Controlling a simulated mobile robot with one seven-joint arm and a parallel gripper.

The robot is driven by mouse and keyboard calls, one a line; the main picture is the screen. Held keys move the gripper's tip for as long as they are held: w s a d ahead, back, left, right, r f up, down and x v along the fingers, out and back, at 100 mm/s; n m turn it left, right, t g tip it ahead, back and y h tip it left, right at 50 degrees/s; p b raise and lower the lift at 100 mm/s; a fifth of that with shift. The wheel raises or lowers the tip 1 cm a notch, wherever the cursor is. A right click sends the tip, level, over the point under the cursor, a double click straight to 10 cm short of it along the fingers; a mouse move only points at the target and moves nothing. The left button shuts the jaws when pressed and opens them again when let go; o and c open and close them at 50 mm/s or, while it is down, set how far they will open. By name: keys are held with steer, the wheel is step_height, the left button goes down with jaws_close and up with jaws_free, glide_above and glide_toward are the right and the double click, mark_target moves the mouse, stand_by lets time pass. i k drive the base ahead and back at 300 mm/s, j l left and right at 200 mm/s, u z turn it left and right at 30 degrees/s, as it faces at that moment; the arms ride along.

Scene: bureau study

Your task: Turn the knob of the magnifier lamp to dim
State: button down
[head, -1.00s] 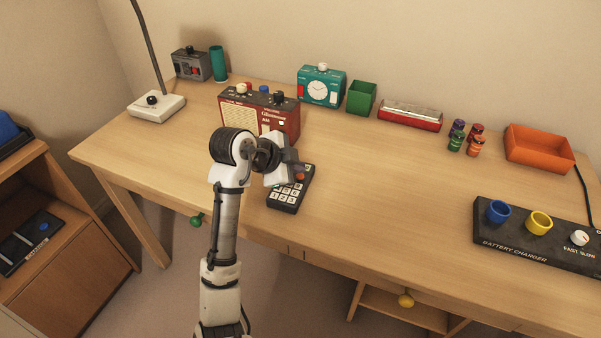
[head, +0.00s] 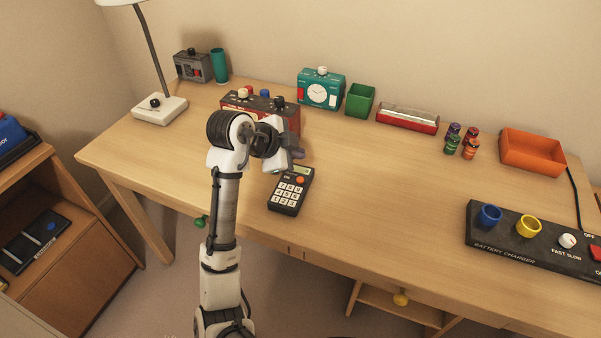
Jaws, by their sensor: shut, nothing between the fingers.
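The magnifier lamp stands at the back left of the desk, with a pale square base (head: 160,110), a thin dark stem (head: 152,50) and part of a white head (head: 122,2) at the top edge. A small black knob (head: 155,103) sits on top of the base; its setting is too small to read. My gripper (head: 293,158) is over the middle of the desk, right of the lamp and well apart from it. It is shut and empty, with its fingers partly hidden by the wrist.
A calculator (head: 291,192) lies by the gripper. The desk's front left is clear; a low cabinet (head: 75,245) stands left.

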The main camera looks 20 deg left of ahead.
mark_target(155, 103)
steer(key=u, duration=1.35)
